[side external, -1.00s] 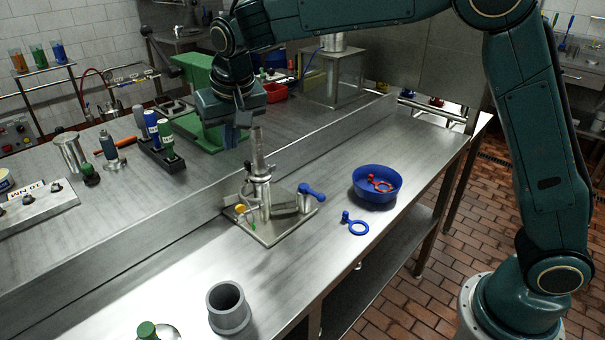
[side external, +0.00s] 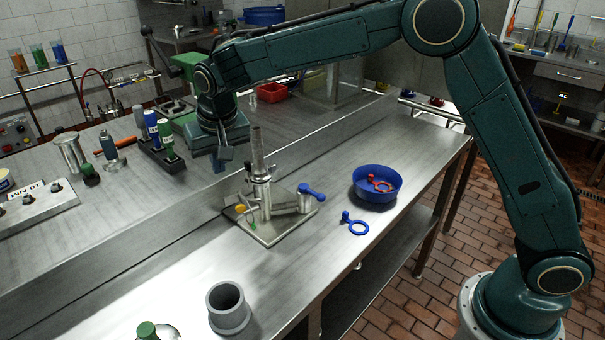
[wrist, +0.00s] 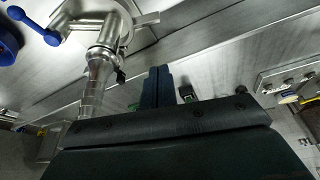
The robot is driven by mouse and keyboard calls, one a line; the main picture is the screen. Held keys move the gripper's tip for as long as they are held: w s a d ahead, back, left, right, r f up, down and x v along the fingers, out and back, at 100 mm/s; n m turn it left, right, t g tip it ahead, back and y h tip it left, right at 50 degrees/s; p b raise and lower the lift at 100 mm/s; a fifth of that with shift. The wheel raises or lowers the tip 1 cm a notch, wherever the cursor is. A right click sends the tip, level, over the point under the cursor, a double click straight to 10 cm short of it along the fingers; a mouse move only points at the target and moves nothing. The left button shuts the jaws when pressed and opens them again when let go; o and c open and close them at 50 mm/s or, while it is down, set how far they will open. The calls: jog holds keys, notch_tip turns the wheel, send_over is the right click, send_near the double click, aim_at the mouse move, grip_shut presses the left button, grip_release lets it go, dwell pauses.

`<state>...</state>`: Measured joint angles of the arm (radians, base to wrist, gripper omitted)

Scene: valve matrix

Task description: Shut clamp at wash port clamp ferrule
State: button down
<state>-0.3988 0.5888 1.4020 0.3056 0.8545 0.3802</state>
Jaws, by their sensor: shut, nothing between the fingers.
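The steel valve assembly (side external: 264,205) stands on a square base plate (side external: 275,237) on the front bench. A steel pipe (side external: 257,150) rises from its top, tilted slightly. The ferrule joint (side external: 261,178) is at the foot of that pipe; I cannot tell whether its clamp is open or shut. In the wrist view the pipe (wrist: 96,80) and joint (wrist: 110,48) are left of my fingers, with a small dark part (wrist: 120,76) beside them. My gripper (side external: 224,155) is shut and empty, left of the pipe and apart from it. Its fingers (wrist: 157,75) show together in the wrist view.
A blue-handled part (side external: 311,192) stands on the plate's right. A blue bowl (side external: 377,196) holds a red ring tag; a blue ring tag (side external: 356,226) lies nearby. A grey cup (side external: 228,308) stands in front. Bottles (side external: 160,135) stand in a rack left of my gripper.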

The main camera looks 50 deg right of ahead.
jog(key=shift+s+a+f, duration=0.1)
jog(key=shift+s+f, duration=0.25)
jog(key=shift+f, duration=0.55)
jog(key=shift+s+a+f, duration=0.1)
jog(key=shift+s+f, duration=0.25)
jog(key=shift+f, duration=0.5)
jog(key=shift+s+a+f, duration=0.1)
jog(key=shift+s+f, duration=0.25)
jog(key=shift+f, duration=0.55)
